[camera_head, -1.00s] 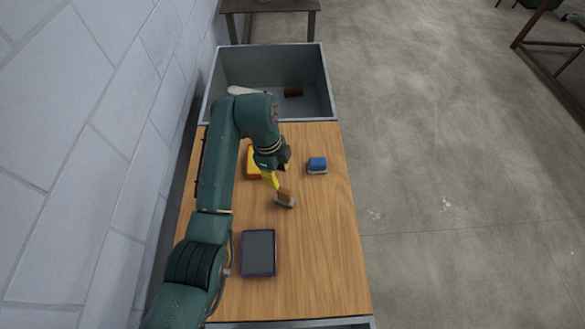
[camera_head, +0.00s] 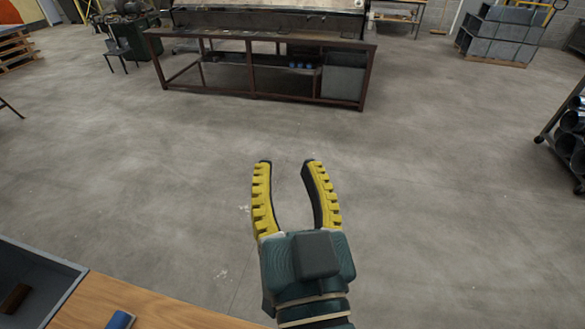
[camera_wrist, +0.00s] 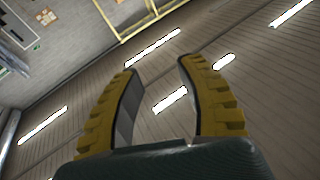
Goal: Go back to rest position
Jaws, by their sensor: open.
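My gripper (camera_head: 288,165) has two yellow ridged fingers spread apart, with nothing between them. In the head view it is held up over the bare concrete floor, to the right of the wooden table's edge. The wrist view shows the same open, empty fingers (camera_wrist: 158,68) against the ceiling, with bright light strips behind, so the gripper points upward.
The wooden table (camera_head: 150,307) shows at lower left with part of a blue block (camera_head: 120,320). A grey bin (camera_head: 50,268) beside it holds a brown block (camera_head: 15,298). A long metal workbench (camera_head: 265,62) stands across the floor. The floor (camera_head: 400,160) between is clear.

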